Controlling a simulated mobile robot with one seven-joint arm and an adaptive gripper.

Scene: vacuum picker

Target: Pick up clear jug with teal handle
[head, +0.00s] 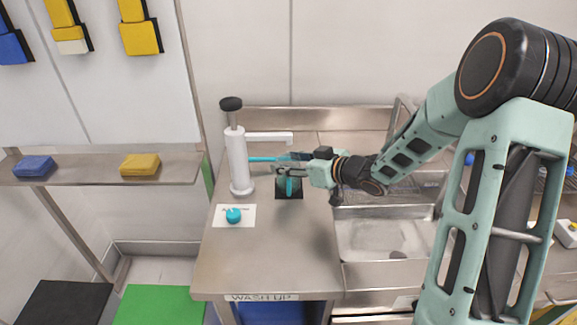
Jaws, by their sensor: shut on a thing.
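The clear jug with the teal handle (289,186) is on the metal counter, over a small dark square. Its clear body is hard to make out. My gripper (284,170) reaches in from the right at the top of the jug and is shut on it. The fingers hide part of the jug, and I cannot tell whether its base touches the dark square. A thin teal bar (265,159) shows just above the fingers, pointing left.
A white pump dispenser (238,160) with a dark top stands close left of the jug. A teal round object (233,215) lies on a white card in front. A sink (383,238) is on the right. The counter's front (270,265) is clear. A wall shelf (95,168) holds blue and yellow blocks.

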